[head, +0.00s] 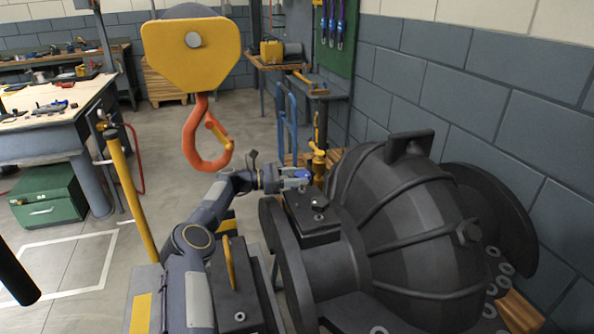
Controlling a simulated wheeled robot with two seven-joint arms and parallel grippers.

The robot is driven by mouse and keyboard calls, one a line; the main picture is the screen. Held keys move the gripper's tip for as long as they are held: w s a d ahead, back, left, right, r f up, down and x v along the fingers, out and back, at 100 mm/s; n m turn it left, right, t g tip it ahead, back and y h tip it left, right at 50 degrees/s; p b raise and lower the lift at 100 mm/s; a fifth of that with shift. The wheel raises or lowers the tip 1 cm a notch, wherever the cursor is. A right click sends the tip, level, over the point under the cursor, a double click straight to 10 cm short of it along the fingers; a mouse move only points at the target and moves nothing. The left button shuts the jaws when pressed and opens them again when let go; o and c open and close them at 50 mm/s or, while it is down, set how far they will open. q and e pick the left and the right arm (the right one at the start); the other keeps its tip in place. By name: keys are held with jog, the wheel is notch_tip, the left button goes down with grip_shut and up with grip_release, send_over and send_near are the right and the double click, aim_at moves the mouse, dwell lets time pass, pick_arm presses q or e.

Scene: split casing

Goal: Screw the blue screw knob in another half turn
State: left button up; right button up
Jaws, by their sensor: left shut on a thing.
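The blue screw knob (303,173) is small in the head view, just above a dark block (314,215) on the near side of the large black casing (400,215). My left arm reaches up from the bottom, and my left gripper (296,179) comes at the knob from the left. It is shut on the knob, and its fingers hide part of it. The knob's thread and how deep it sits cannot be seen. My right gripper is not in view.
A yellow crane block (192,52) with an orange hook (204,140) hangs left of the casing, above my arm. A yellow post (130,190) stands at the left.

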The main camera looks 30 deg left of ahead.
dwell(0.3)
pick_arm(q)
jog(key=o, duration=1)
jog(key=v, duration=0.7)
jog(key=shift+s+a, duration=0.25)
jog(key=shift+a, duration=0.05)
